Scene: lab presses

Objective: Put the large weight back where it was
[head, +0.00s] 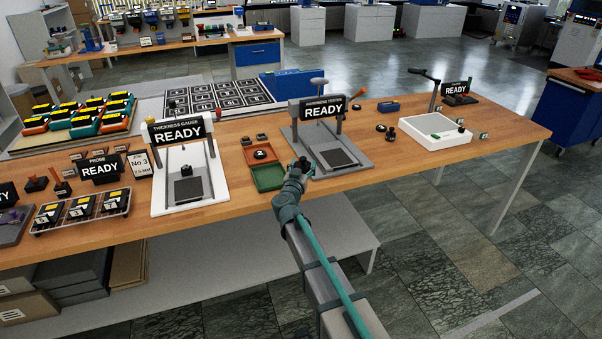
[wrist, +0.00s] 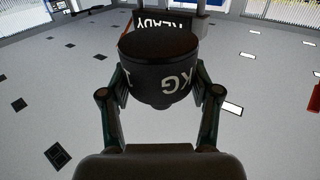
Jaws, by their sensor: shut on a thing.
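My gripper (wrist: 160,88) is shut on a black cylindrical weight (wrist: 150,72) with white "KG" lettering, which appears upside down in the wrist view. The two fingers press on its left and right sides. In the head view my gripper (head: 301,167) is above the front edge of the wooden table, just in front of the hardness tester (head: 313,148). The weight is mostly hidden there by my arm. The tester has a "READY" sign (head: 324,107) and a dark square plate (head: 338,158).
The thickness gauge (head: 180,180) stands farther left. To the right are small black pieces (head: 391,134) and a white tray (head: 425,139) with a lever.

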